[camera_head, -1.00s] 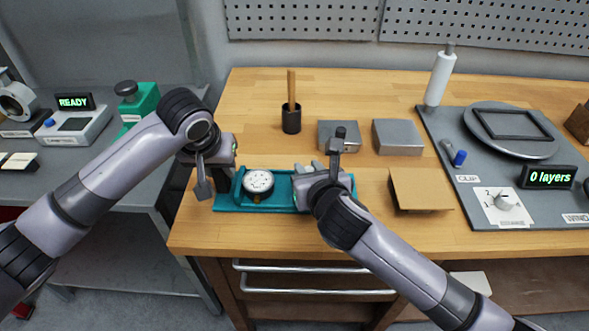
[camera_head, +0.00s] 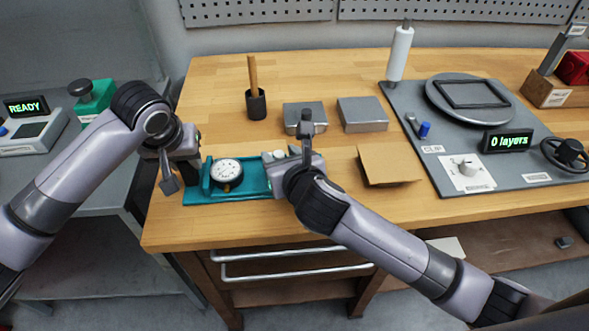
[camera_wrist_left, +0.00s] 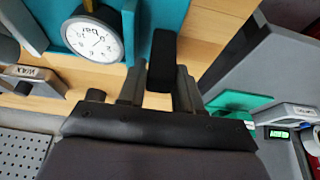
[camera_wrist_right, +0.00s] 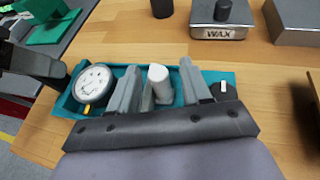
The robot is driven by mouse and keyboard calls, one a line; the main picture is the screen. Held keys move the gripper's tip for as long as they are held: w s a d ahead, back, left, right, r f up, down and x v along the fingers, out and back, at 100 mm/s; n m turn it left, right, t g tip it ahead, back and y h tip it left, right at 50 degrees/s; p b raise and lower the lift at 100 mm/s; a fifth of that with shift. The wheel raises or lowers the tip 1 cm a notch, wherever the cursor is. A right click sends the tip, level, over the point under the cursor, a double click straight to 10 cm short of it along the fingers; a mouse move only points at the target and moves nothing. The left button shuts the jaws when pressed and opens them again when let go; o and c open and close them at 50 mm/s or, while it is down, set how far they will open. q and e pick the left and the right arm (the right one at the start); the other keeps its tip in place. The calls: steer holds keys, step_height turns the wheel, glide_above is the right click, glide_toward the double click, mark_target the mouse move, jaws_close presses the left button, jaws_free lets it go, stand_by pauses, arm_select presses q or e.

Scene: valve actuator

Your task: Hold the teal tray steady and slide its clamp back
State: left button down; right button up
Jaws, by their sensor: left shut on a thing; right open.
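The teal tray (camera_head: 200,197) lies near the bench's left front edge. A round white dial gauge (camera_head: 227,172) sits in its left part; it also shows in the right wrist view (camera_wrist_right: 93,82). My left gripper (camera_head: 180,150) is at the tray's left end, shut on a black block-like part (camera_wrist_left: 160,60) beside the tray. My right gripper (camera_head: 280,160) is over the tray's right part, open, its fingers on either side of a white-topped post (camera_wrist_right: 158,78). This post may be the clamp; I cannot tell. A dark round knob (camera_wrist_right: 223,90) is at the tray's right end.
Behind the tray stand a dark cup (camera_head: 256,103) with a wooden stick and two grey boxes, one marked WAX (camera_wrist_right: 222,25). A cardboard piece (camera_head: 388,164) and a dark turntable station (camera_head: 415,95) are on the right.

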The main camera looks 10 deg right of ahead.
arm_select(q)
steer(key=shift+d, duration=0.1)
arm_select(e)
steer(key=v, duration=1)
steer(key=shift+s, duration=0.25)
steer(key=shift+d+r, duration=0.1)
steer(key=shift+d, duration=0.05)
arm_select(q)
steer(key=c, duration=0.7)
jaws_free()
steer(key=shift+r, duration=0.1)
